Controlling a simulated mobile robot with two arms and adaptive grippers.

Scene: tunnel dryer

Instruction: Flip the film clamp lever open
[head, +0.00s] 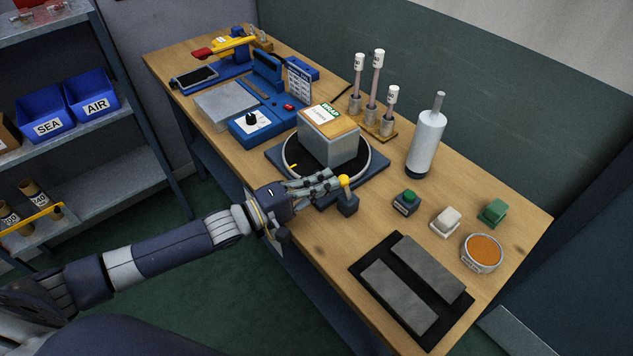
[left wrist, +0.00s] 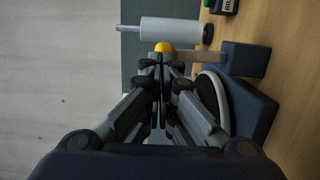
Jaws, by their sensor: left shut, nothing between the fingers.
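A lever with a yellow ball knob (head: 344,181) stands on a small dark blue block (head: 348,206) at the front edge of the bench, beside the turntable. My left gripper (head: 336,181) reaches in from the left, shut and empty, with its fingertips at the knob. In the left wrist view the yellow knob (left wrist: 164,47) shows just past the shut fingertips (left wrist: 160,60), and the lever's shaft (left wrist: 200,57) runs right to its block (left wrist: 245,59). I cannot tell whether the fingertips touch the knob. My right gripper is not in view.
A grey box marked WRAP (head: 327,140) sits on the turntable (head: 288,172) behind the gripper. Blue bench machines (head: 265,115) stand to the left.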

